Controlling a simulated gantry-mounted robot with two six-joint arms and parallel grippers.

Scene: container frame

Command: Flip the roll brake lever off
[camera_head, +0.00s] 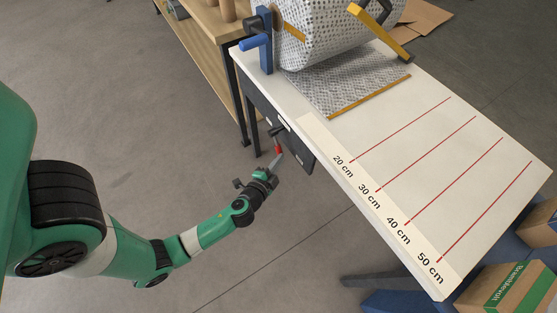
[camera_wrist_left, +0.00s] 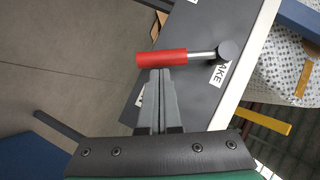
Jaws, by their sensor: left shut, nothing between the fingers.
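The roll brake lever shows in the left wrist view as a red handle (camera_wrist_left: 162,58) on a short metal rod, joined to a round dark pivot (camera_wrist_left: 229,49). A white label, partly hidden and ending in "AKE", is beside the pivot on a dark panel (camera_wrist_left: 190,27). In the head view the red handle (camera_head: 278,149) is small at the table's left side. My left gripper (camera_wrist_left: 160,74) is shut and empty, its fingertips at or just short of the handle's lower side; I cannot tell if they touch. It also shows in the head view (camera_head: 274,166). My right gripper is not in view.
A white table (camera_head: 455,150) with red length marks from 20 cm to 50 cm lies right of the lever. A patterned roll (camera_head: 330,30) is at its far end, with a yellow bar (camera_head: 380,32) nearby. Cardboard boxes (camera_head: 510,287) stand at lower right.

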